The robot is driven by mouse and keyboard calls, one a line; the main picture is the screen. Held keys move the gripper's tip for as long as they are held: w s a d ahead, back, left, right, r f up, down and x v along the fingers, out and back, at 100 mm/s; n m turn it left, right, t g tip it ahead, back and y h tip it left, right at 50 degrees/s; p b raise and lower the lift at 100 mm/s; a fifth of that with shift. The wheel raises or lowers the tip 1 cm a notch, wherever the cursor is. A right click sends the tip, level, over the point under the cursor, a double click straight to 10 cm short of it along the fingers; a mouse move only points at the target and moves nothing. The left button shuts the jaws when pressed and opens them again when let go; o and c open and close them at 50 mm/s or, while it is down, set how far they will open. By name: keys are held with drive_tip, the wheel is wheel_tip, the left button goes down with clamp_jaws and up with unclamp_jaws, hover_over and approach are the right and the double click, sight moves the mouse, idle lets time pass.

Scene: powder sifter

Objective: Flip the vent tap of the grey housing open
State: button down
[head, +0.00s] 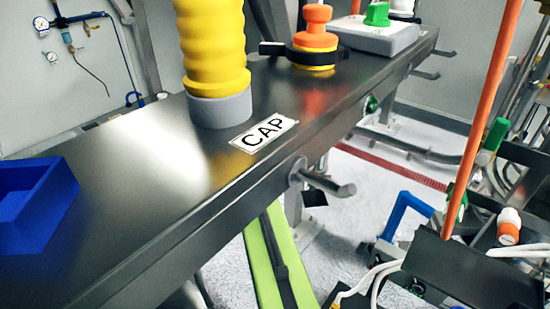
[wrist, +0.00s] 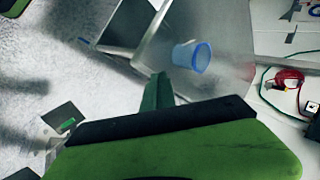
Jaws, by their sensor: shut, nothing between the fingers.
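A pale grey housing (head: 372,36) with a green knob-like part (head: 377,14) on top stands at the far end of the dark metal bench (head: 130,215) in the head view. The green part may be the vent tap, but I cannot tell its position. My gripper (wrist: 158,82) shows in the wrist view as narrow green fingers, shut and empty, beyond a dark bar and a green body. Neither the housing nor a tap can be made out in the wrist view, and the gripper touches nothing visible there.
An orange pole (head: 485,110) rises at right. The wrist view shows a blue cup (wrist: 192,56) and red cable (wrist: 288,78).

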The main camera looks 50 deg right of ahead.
drive_tip(key=s+d+r+m+t+b, duration=0.1)
drive_tip(key=s+d+m+t+b, duration=0.15)
drive_tip(key=d, duration=0.55)
drive_tip(key=s+d+r+m+t+h+b, duration=0.1)
drive_tip(key=d+m+t, duration=0.15)
drive_tip(key=d, duration=0.45)
drive_tip(key=s+d+r+m+t+b, duration=0.1)
drive_tip(key=s+d+r+t+b, duration=0.15)
drive_tip(key=d, duration=0.55)
drive_tip(key=s+d+r+m+t+h, duration=0.2)
drive_tip(key=s+d, duration=0.3)
drive_tip(key=d, duration=0.1)
drive_tip(key=s+d+r+m+t+h+b, duration=0.1)
drive_tip(key=s+d+r+m+t, duration=0.1)
drive_tip(key=s+d, duration=0.3)
drive_tip(key=shift+d+r+m+t+h+b, duration=0.35)
drive_tip(key=shift+d+t, duration=0.3)
drive_tip(key=shift+d, duration=0.55)
drive_tip(key=w+a, duration=0.3)
drive_tip(key=w, duration=0.9)
drive_tip(key=shift+w+a, duration=0.3)
drive_tip(key=shift+a, duration=0.05)
